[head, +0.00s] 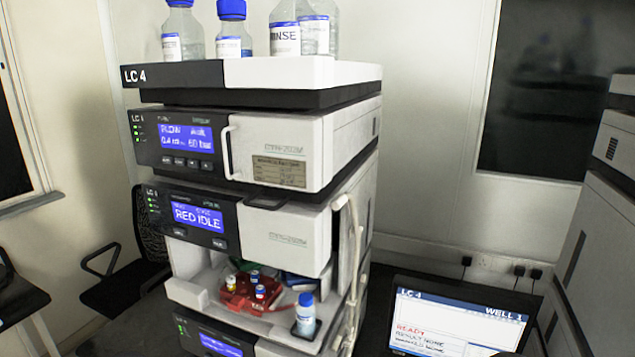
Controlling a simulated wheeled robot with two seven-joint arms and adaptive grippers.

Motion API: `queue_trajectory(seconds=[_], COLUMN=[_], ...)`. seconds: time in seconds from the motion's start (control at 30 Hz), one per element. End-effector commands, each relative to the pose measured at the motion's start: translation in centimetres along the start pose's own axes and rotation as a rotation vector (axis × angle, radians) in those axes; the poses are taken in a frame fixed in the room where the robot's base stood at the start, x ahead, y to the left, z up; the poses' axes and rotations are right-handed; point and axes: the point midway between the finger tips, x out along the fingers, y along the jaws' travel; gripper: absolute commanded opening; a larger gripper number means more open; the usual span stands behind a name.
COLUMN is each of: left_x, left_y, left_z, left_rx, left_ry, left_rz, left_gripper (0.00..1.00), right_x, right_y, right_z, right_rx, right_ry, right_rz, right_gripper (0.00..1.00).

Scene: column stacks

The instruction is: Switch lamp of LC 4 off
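The LC 4 stack (290,142) stands in the middle of the head view, with "LC 4" on its top tray's front edge. Its upper module has a lit blue display (186,139) with a row of small buttons (186,162) below it. A lower module's display (220,345) is partly cut off by the bottom edge. Small green indicator lights (137,131) show left of the displays. I cannot tell which part is the lamp switch. Neither gripper is in view.
Bottles (284,30) with several labels stand on the top tray. An open bay holds a red vial rack (250,292) and a blue-capped bottle (305,314). A monitor (455,318) showing "LC 4" and "READY" stands lower right. A dark chair (125,290) is at left, another stack (600,230) at right.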

Motion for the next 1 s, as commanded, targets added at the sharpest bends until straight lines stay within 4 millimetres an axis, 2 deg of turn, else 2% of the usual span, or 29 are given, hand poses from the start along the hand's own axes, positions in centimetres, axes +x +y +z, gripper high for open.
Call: queue_trajectory(seconds=[0.03,0.1,1.0], left_x=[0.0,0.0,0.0], left_y=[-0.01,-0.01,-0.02], left_z=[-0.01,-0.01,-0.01], left_rx=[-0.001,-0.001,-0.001], left_ry=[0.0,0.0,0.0], left_rz=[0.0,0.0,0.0], left_gripper=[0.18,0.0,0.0], right_x=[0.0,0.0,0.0], right_y=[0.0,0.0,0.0], right_z=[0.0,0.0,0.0], right_rx=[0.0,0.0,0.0], right_ry=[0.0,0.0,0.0], right_rz=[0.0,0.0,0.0], right_gripper=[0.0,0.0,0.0])
